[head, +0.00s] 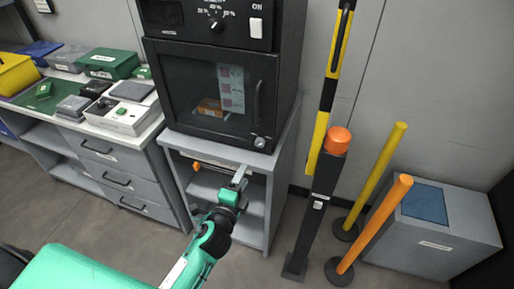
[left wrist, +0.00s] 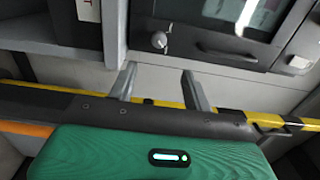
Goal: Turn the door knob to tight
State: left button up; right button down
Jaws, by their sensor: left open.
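The dark oven-like cabinet (head: 225,90) has a shut glass door with a small silver door knob (head: 260,142) at its lower right corner. The knob also shows in the left wrist view (left wrist: 159,40), near the top middle. Its exact turn is too small to read. My left gripper (head: 239,178) is open and empty, below and slightly left of the knob in the head view. In the left wrist view its two fingers (left wrist: 157,78) stand apart, with the knob beyond them and between their lines, not touched. My right gripper is not in view.
The cabinet stands on a grey shelf stand (head: 285,135). A black post with an orange cap (head: 337,140) and a yellow-black barrier arm (head: 328,95) rise close at its right. Yellow and orange poles stand further right. A bench (head: 150,130) with boxes is left.

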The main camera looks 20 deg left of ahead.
aim_at(259, 145)
pick_arm(q)
jog(key=w, duration=0.4)
jog(key=w+p, duration=0.1)
jog(key=w, duration=0.3)
jog(key=w+p, duration=0.1)
jog(key=w, duration=0.3)
jog(key=shift+w+d, duration=0.1)
jog(key=shift+d, duration=0.15)
jog(key=shift+w, duration=0.6)
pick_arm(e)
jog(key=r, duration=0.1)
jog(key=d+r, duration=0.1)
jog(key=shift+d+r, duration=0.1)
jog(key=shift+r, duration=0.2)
pick_arm(q)
jog(key=shift+c, duration=0.4)
jog(key=c, duration=0.9)
jog(key=shift+f, duration=0.1)
